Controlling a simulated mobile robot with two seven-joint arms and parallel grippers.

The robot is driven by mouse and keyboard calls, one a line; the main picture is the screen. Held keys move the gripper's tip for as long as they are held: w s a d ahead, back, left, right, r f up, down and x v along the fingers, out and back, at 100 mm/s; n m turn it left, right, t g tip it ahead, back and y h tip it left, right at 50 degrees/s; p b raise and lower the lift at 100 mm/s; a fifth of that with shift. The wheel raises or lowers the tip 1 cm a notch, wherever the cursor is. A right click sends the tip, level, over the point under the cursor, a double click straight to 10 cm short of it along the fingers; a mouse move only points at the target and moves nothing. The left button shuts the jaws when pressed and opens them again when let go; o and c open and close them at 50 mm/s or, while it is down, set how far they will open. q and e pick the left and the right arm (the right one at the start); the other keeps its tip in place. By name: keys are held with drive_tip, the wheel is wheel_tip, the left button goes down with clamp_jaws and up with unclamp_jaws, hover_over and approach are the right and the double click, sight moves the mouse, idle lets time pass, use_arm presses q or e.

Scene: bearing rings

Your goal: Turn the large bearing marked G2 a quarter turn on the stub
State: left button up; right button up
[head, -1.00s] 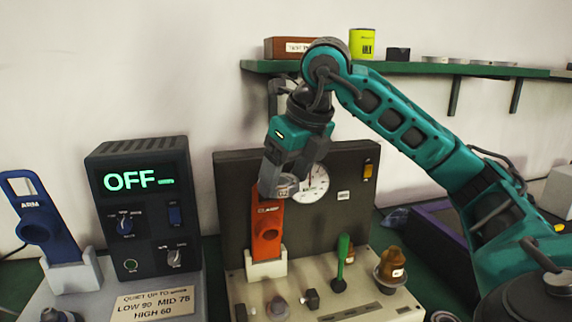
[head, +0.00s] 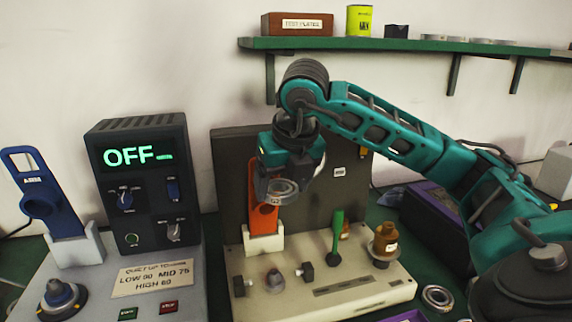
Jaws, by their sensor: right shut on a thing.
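My right gripper (head: 277,183) points down and is shut on a large metal bearing ring (head: 285,193). It holds the ring in the air in front of the orange clamp tool (head: 262,222). A faint mark shows on the ring, too small to read surely. The stub (head: 275,281) stands bare on the pale base plate (head: 350,308), below the ring and apart from it. My left gripper is not in view.
A control box (head: 146,190) reading OFF stands left, beside a blue arm tool (head: 48,205). A green-handled tool (head: 337,238) and brown bottle (head: 384,243) stand right of the stub. A smaller ring (head: 437,297) lies on the table at right. A shelf (head: 420,46) runs above.

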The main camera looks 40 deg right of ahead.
wheel_tip(320, 180, down, 8)
drive_tip(key=b, duration=0.5)
hover_over(277, 276)
drive_tip(key=f, duration=0.9)
drive_tip(key=shift+s+a+f, duration=0.2)
drive_tip(key=shift+f, duration=0.2)
use_arm(q)
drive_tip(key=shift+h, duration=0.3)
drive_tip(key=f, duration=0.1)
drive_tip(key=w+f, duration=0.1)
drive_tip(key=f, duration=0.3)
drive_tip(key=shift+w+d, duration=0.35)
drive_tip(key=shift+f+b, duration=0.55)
drive_tip(key=shift+b, duration=0.05)
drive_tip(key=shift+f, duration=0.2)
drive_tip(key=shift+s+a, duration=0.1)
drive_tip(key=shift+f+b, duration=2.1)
drive_tip(key=shift+b, duration=0.2)
use_arm(e)
drive_tip(key=shift+f, duration=1.9)
use_arm(q)
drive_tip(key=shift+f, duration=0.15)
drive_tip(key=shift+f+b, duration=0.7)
drive_tip(key=shift+b, duration=0.2)
use_arm(e)
drive_tip(key=shift+d+f+n+y, duration=0.15)
drive_tip(key=shift+n+y, duration=0.25)
drive_tip(key=shift+n, duration=0.7)
